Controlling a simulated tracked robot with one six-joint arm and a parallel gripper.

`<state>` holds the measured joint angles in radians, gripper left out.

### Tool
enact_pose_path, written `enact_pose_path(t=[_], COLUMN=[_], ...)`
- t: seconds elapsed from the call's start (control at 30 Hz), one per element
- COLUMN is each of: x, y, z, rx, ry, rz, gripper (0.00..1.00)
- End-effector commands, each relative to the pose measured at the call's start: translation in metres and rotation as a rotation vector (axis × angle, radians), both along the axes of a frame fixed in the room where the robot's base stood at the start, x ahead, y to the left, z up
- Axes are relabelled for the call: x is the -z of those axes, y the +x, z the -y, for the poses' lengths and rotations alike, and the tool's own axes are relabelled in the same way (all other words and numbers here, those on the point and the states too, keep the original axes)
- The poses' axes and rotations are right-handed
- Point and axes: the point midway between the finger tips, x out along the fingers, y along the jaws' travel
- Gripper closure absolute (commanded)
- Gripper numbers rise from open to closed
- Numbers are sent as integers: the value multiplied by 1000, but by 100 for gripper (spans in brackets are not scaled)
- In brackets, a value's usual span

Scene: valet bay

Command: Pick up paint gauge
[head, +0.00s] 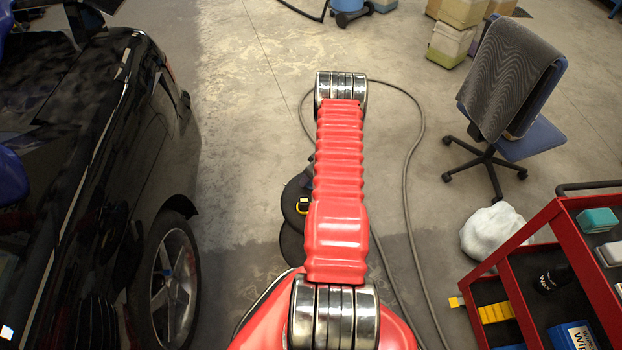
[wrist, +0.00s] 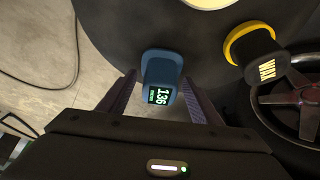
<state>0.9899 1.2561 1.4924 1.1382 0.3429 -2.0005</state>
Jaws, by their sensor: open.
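The paint gauge (wrist: 160,68) is a small blue device with a lit display reading 136, in the upper middle of the wrist view. It is over a dark rounded surface (wrist: 215,50). My gripper (wrist: 159,79) is open, with one dark finger on each side of the gauge's lower end. The gauge is between the fingertips, with gaps showing on both sides, so it does not look gripped. In the head view my red arm hides the gripper and I cannot make out the gauge.
A dark pot marked WAX with a yellow rim (wrist: 254,52) stands right of the gauge, close to my right finger. In the head view a black car (head: 110,190) is at left, a red cart (head: 545,225) and an office chair (head: 510,100) at right. A cable (head: 422,130) loops over the floor.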

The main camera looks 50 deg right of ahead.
Motion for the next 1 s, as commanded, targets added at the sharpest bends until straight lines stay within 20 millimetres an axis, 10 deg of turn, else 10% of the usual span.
enact_pose_path(t=[0.27,1.0], x=[0,0], y=[0,0], z=[0,0], rx=[0,-1], ry=[0,0], rz=[0,0], gripper=[42,92])
